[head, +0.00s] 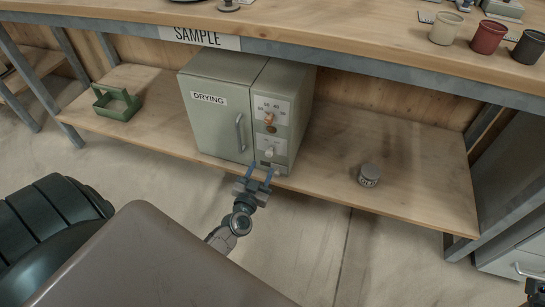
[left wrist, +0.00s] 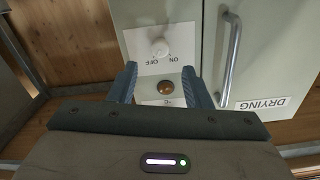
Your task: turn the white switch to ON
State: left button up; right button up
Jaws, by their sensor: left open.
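The white switch (head: 270,152) is a small knob low on the control panel of the grey-green drying oven (head: 215,113). In the left wrist view, which shows the oven upside down, the white switch (left wrist: 159,48) sits by the OFF and ON marks; its pointing direction is too small to tell. My left gripper (head: 261,169) is open and empty, in front of the panel's lower part, with its fingertips towards the oven. In the wrist view its blue fingers (left wrist: 160,72) frame an orange-brown knob (left wrist: 165,87), with the white switch beyond the tips.
The oven stands on the wooden lower shelf (head: 410,150) beneath the worktop. A vertical door handle (head: 239,132) is left of the panel. A small grey tin (head: 369,176) stands to the right, a green carrier (head: 117,103) to the left. The shelf between oven and tin is clear.

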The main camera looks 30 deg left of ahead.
aim_at(268, 155)
pick_arm(q)
jog(key=b+x, duration=0.1)
jog(key=x, duration=0.6)
jog(key=shift+w+a, duration=0.1)
jog(key=shift+w, duration=0.2)
grip_shut()
jog(key=shift+n, duration=0.4)
jog(key=shift+n+p, duration=0.4)
jog(key=shift+n, duration=0.5)
jog(key=n, duration=0.3)
jog(key=shift+n+p, duration=0.4)
jog(key=n, duration=0.5)
jog(key=shift+s+a+f+n, duration=0.1)
jog(key=shift+f+n, duration=0.05)
jog(key=shift+n, duration=0.15)
